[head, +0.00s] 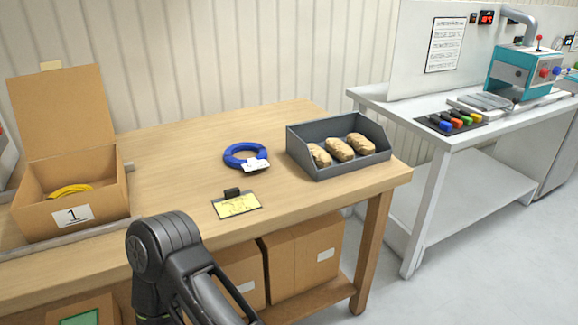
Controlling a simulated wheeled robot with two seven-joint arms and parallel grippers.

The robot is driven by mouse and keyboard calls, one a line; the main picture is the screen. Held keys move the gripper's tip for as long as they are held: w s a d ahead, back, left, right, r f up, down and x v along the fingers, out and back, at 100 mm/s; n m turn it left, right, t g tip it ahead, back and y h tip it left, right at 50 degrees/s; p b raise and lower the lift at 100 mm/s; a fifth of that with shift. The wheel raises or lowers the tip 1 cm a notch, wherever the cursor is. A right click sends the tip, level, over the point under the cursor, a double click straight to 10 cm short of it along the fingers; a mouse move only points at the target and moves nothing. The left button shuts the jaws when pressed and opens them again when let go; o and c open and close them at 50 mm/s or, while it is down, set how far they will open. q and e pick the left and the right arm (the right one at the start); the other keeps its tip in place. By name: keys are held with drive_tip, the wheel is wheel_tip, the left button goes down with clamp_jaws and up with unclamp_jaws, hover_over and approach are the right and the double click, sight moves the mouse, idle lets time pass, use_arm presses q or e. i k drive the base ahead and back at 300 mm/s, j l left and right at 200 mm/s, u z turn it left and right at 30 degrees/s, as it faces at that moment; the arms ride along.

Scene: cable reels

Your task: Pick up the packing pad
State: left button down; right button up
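Three brown, crumpled pads that look like paper packing pads lie in a row in a grey open-front bin (305,137) at the right end of the wooden table. The left pad (320,155), the middle pad (340,149) and the right pad (361,146) all rest inside the bin, partly behind its low front lip. A black link of my own arm rises at the bottom, left of centre, in front of the table edge. Neither gripper shows in the head view, and nothing touches the pads.
A blue cable coil (240,158) with a white tag and a clipboard with a yellow sheet (237,206) lie left of the bin. An open carton (115,190) marked 1 holds a yellow coil (70,190). A white bench (425,132) stands at right. The table's middle is mostly clear.

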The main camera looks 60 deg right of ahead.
sight(337, 147)
drive_tip(key=z, duration=2.95)
drive_tip(key=j+z, duration=0.1)
drive_tip(key=j, duration=1.4)
